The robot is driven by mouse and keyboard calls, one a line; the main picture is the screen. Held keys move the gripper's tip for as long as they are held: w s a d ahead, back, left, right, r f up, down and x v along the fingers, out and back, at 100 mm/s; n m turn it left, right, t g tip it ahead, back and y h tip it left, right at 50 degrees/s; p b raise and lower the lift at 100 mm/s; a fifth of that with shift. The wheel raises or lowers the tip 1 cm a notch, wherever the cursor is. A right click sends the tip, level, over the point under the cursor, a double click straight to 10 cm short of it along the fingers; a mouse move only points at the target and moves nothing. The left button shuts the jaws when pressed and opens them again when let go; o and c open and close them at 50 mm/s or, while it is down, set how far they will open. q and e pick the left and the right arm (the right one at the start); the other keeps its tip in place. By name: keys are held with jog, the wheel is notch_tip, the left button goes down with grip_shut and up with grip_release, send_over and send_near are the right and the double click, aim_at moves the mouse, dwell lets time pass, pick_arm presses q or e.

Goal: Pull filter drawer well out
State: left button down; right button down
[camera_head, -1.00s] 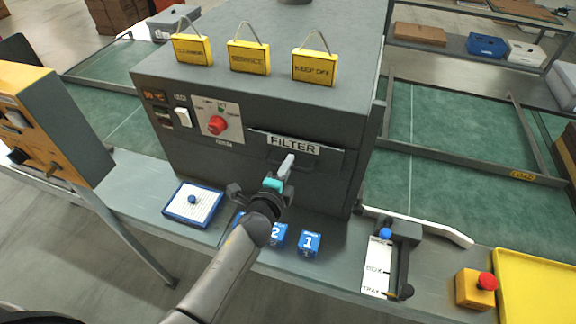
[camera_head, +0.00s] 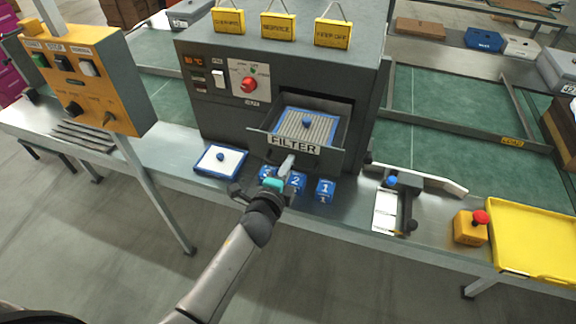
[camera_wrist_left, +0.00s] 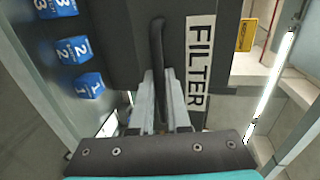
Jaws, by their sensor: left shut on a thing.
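The filter drawer (camera_head: 333,158) stands pulled out of the grey machine (camera_head: 215,110), with its FILTER label on the front. A blue-framed ribbed filter with a blue knob (camera_head: 306,123) lies inside it. My left gripper (camera_head: 286,168) is shut on the drawer's handle; in the left wrist view the two fingers (camera_wrist_left: 160,100) close around the dark handle bar (camera_wrist_left: 157,45) beside the FILTER label (camera_wrist_left: 199,62). My right gripper does not show.
Blue numbered blocks (camera_head: 325,190) stand on the bench below the drawer. A white blue-framed filter (camera_head: 219,162) lies left of them. An orange control panel (camera_head: 85,65) is at left. A lever fixture (camera_head: 407,205), a red button box (camera_head: 470,228) and a yellow tray (camera_head: 535,240) are at right.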

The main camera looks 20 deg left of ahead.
pick_arm(q)
jog(key=shift+s, duration=0.15)
jog(key=c, duration=1.2)
grip_release()
jog(key=shift+o, duration=0.2)
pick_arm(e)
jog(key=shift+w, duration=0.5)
pick_arm(q)
jog(key=v, duration=1.5)
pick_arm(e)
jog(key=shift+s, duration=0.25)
